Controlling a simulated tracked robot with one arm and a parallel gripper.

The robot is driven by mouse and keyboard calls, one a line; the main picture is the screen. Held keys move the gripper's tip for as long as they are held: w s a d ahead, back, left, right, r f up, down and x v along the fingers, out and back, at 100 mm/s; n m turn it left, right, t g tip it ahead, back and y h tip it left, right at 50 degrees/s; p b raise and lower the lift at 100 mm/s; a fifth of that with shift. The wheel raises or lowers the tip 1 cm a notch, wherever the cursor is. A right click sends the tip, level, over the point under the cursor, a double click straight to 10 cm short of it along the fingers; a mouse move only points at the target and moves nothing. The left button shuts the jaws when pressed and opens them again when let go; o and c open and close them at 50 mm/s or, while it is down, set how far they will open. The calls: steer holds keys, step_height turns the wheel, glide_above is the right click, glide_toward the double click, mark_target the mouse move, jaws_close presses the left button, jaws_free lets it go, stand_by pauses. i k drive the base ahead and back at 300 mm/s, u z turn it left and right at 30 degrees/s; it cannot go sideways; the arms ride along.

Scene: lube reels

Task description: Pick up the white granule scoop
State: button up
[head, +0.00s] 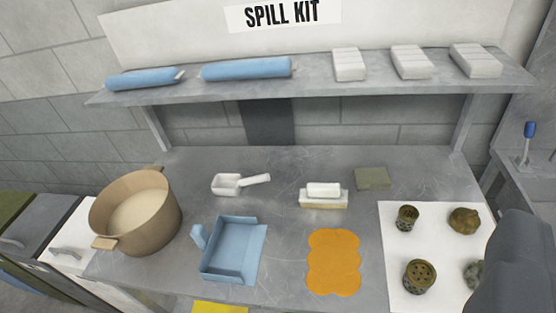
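The white granule scoop (228,185) lies on the grey metal bench, left of the middle. Its square open bowl is at the left and its handle points right and slightly away. Nothing touches it. A dark grey rounded part, which looks like part of my own arm or gripper, fills the lower right corner over the white mat, well away from the scoop. No fingertips show, so I cannot see whether my gripper is open or shut.
A tan pot (135,212) stands left of the scoop, and a blue dustpan (228,262) in front. A white-handled brush (323,196), a green pad (373,178), an orange pad (333,262) and a white mat (393,270) with dirty parts lie rightward. A shelf (320,84) overhangs the back.

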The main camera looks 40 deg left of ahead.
mark_target(224, 183)
steer(key=u, duration=0.35)
steer(key=i, duration=1.2)
steer(key=u, duration=0.85)
steer(key=i, duration=0.25)
steer(key=u, duration=0.2)
steer(key=k, duration=0.85)
steer(key=u, duration=0.2)
steer(key=i, duration=0.9)
steer(key=z, duration=0.45)
